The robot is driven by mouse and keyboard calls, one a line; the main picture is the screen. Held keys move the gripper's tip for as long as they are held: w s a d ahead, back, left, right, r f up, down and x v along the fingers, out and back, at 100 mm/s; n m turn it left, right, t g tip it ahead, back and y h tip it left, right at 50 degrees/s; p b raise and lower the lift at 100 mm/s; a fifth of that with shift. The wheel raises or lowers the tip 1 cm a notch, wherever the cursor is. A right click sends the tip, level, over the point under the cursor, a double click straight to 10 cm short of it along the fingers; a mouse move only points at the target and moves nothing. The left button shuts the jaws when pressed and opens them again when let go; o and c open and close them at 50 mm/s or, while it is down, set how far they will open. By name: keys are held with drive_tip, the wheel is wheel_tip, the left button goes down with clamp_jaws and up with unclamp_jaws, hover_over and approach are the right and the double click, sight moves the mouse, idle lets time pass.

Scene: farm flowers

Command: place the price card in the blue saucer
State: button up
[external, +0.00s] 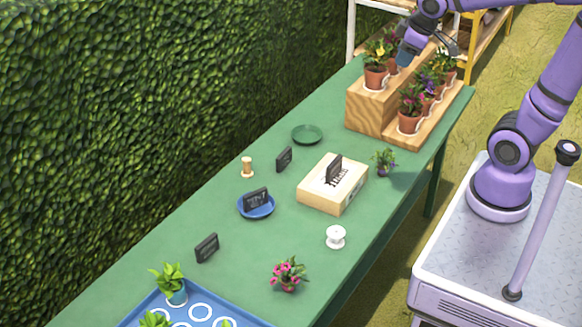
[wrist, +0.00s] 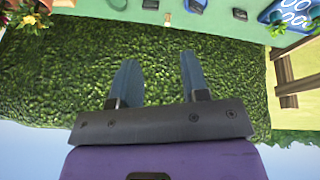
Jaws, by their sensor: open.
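The blue saucer (external: 269,211) sits mid-table in the external view, with a black price card (external: 256,199) standing in it. Other black price cards are on the table: one (external: 207,248) in front left of the saucer, one (external: 284,159) behind it. Another card (external: 334,169) stands on a wooden box (external: 327,199). My gripper (wrist: 157,65) is open and empty in the wrist view, its fingers seen against the hedge. In the external view my wrist is high near the potted flowers at the back; the fingers are hard to make out there.
A green saucer (external: 307,134), wooden spool (external: 247,167), white spool (external: 335,237) and loose plants stand on the green table (external: 215,205). A stepped wooden stand (external: 370,110) with potted flowers fills the back end. A blue tray (external: 225,312) with plants is in front. A hedge (external: 130,110) runs along the left.

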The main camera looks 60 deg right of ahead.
drive_tip(key=s+d+r+m, duration=0.1)
drive_tip(key=s+d+m, duration=0.1)
drive_tip(key=s, duration=1)
drive_tip(key=shift+s+r+m+t+y, duration=0.15)
drive_tip(key=shift+m+t+y, duration=0.2)
drive_tip(key=shift+m, duration=0.35)
